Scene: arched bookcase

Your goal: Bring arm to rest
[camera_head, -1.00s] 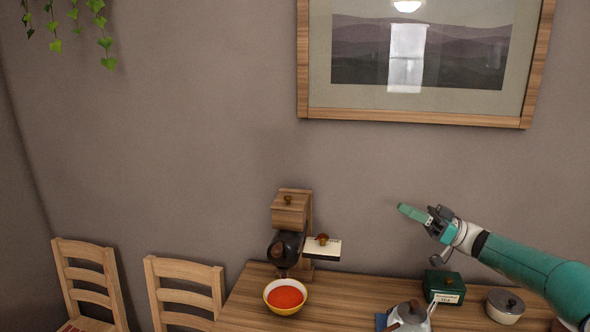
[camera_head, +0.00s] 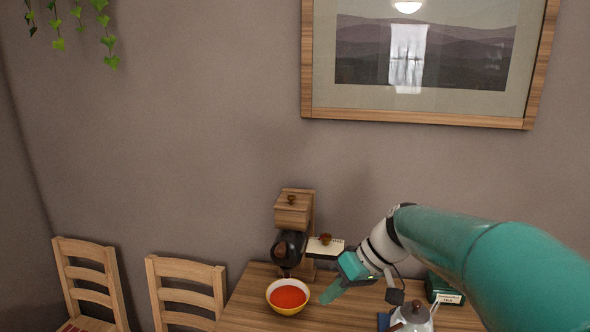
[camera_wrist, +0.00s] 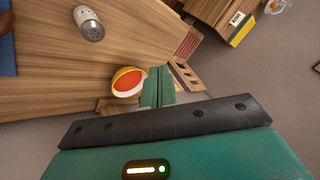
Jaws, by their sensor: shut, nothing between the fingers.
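My teal arm reaches in from the right in the head view. My gripper (camera_head: 330,294) is low over the wooden table, just right of the yellow-rimmed bowl (camera_head: 287,297) with red contents. In the wrist view, the gripper's two green fingers (camera_wrist: 158,88) are together with nothing between them. The bowl (camera_wrist: 127,81) shows just left of the fingertips there. I cannot tell whether the gripper touches the table.
A moka pot (camera_head: 411,316) and a green box (camera_head: 444,287) sit under or beside my arm. Two wooden chairs (camera_head: 186,290) stand left. A shaker (camera_wrist: 89,24) is on the table (camera_wrist: 50,60).

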